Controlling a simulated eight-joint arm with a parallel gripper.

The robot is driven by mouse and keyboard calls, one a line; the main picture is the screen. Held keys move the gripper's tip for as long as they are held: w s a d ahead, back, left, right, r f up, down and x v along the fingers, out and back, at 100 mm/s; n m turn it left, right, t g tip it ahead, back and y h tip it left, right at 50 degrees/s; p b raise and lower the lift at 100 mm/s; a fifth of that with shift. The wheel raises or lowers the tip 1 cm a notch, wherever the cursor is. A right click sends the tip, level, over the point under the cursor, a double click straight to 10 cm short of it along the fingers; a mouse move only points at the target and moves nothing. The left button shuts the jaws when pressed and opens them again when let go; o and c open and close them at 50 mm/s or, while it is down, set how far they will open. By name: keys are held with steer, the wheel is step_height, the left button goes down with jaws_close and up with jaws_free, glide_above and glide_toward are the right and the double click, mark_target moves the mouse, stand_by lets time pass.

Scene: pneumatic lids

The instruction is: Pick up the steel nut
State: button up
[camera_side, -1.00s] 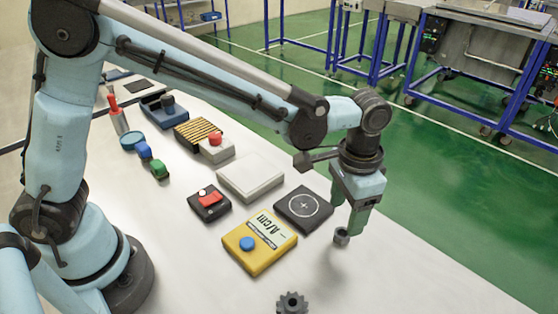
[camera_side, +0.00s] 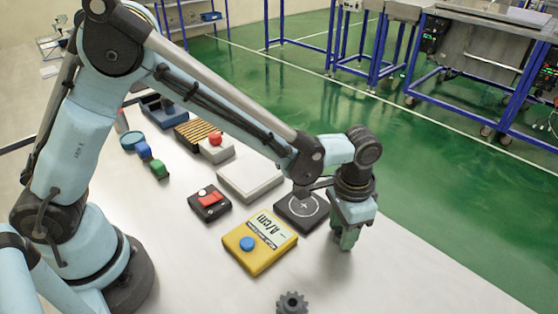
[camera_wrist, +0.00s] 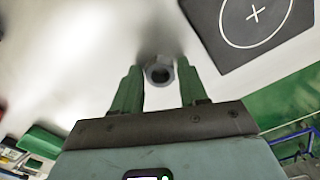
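The steel nut (camera_wrist: 159,70) is a small grey ring with a dark hole, lying on the white table. In the wrist view it sits between the tips of my gripper's two green fingers (camera_wrist: 159,84), with a narrow gap on each side. My gripper is open and pointing down. In the side view my gripper (camera_side: 343,242) is low over the table, right of the black pad, and its fingers hide the nut.
A black pad with a white circle and cross (camera_side: 300,214) lies close to my gripper. A yellow meter (camera_side: 262,250), a white block (camera_side: 250,182), a red-switch box (camera_side: 208,204) and a dark gear (camera_side: 292,303) are on the table. The right front is clear.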

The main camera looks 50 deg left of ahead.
steer(key=c, duration=0.7)
